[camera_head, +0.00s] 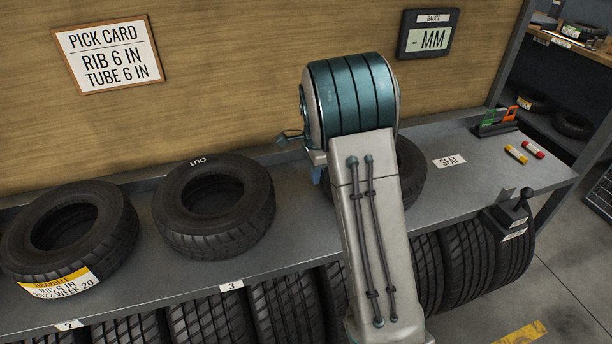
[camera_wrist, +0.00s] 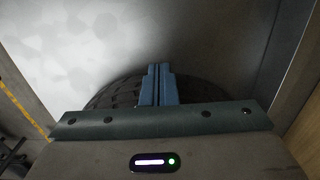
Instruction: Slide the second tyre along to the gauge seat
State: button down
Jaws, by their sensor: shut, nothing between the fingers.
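Three tyres lie flat on the grey shelf (camera_head: 120,300). The left one (camera_head: 68,235) has a yellow and white label. The middle one (camera_head: 214,205), second from the left, is marked OUT. The third tyre (camera_head: 411,172) is mostly hidden behind my arm, left of the SEAT label (camera_head: 449,161). The gauge display (camera_head: 428,36) on the back wall reads "- MM". In the wrist view my gripper (camera_wrist: 159,72) is shut and empty, its blue fingers overlapping a dark tyre (camera_wrist: 120,92). I cannot tell whether they touch it.
A pick card (camera_head: 108,54) on the wall reads RIB 6 IN, TUBE 6 IN. A black knobbed fixture (camera_head: 511,215) is at the front right corner. Several tyres (camera_head: 275,310) stand below.

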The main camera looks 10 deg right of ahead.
jog(key=d+p, duration=0.1)
jog(key=d, duration=0.8)
jog(key=w+d+p, duration=0.1)
jog(key=d, duration=0.9)
jog(key=w+d+p, duration=0.1)
jog(key=d, duration=0.9)
jog(key=shift+w+d+p, duration=0.15)
jog(key=shift+d+p, duration=0.05)
jog(key=shift+p, duration=0.1)
jog(key=shift+w, duration=0.15)
jog(key=shift+a, duration=0.1)
jog(key=shift+r, duration=0.1)
notch_tip(320, 180, up, 10)
jog(key=p, duration=0.7)
